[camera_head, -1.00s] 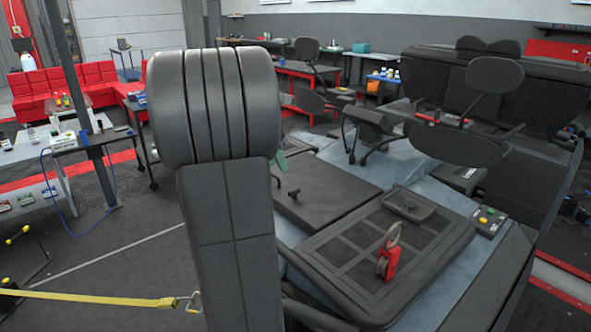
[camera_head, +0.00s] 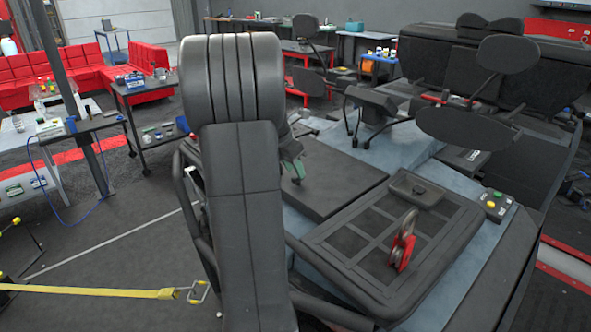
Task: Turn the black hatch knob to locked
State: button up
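The black hatch (camera_head: 340,180) is a flat dark panel on the pale blue surface, right of my large grey arm. The black hatch knob (camera_head: 297,181) is a small dark shape near the panel's left part, mostly covered, so its turn position is unclear.
A black gridded tray (camera_head: 440,240) with a red shackle-like piece (camera_head: 402,245) lies to the right of the hatch. A control box with buttons (camera_head: 493,206) sits beyond it. A yellow strap (camera_head: 90,292) runs in from the left. Grey floor at left is mostly open.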

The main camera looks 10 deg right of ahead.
jog(key=shift+x, duration=1.15)
grip_shut()
